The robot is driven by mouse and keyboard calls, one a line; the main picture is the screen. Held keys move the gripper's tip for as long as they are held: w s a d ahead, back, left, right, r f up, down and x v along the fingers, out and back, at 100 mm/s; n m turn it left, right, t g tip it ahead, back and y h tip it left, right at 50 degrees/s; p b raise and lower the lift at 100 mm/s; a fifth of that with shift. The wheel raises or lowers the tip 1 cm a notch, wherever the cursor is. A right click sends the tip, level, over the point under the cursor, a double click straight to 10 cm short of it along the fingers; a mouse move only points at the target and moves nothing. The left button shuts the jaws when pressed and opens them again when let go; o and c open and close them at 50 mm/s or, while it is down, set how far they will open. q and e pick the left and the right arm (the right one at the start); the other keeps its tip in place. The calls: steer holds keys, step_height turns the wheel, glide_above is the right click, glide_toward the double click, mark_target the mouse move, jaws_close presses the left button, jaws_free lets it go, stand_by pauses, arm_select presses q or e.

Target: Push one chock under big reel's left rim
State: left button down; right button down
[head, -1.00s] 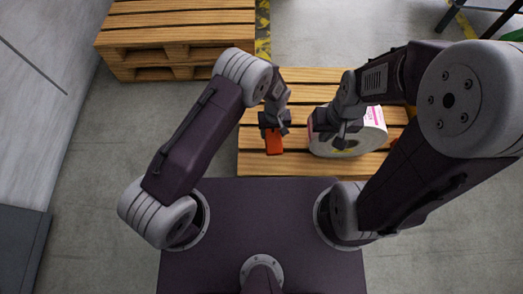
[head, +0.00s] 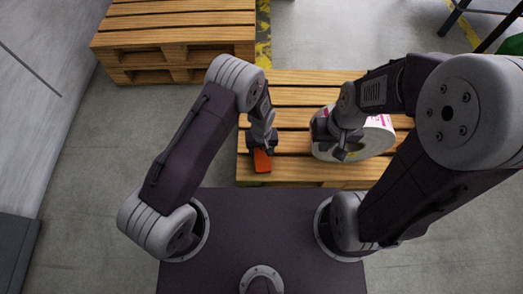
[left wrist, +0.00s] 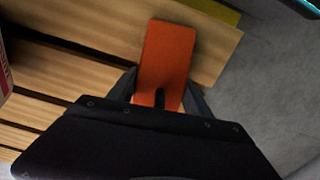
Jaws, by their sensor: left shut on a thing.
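The orange chock (head: 262,162) is held in my left gripper (head: 261,149), over the near left part of the low pallet. In the left wrist view the chock (left wrist: 168,52) sticks out from between the two fingers. The big reel (head: 378,138), white with a pink label, is on the pallet to the right, with a clear gap between it and the chock. My right gripper (head: 338,142) is at the reel's left side and hides part of it. I cannot tell whether its fingers are open or touch the reel.
The slatted pallet (head: 290,92) has bare boards between the chock and the reel. A taller pallet stack (head: 175,35) stands at the back left. Dark stand legs (head: 455,18) show at the back right. Grey floor lies around.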

mark_target(261, 151)
arm_select(q)
steer(key=shift+c, duration=2.2)
jaws_free()
steer(key=shift+f, duration=0.1)
steer(key=shift+f, duration=0.1)
steer(key=shift+r, duration=0.4)
steer(key=r+p, duration=0.2)
steer(key=r, duration=0.1)
steer(key=r+p, duration=0.5)
steer(key=shift+s+r, duration=0.3)
steer(key=shift+r, duration=0.1)
steer(key=shift+f, duration=0.1)
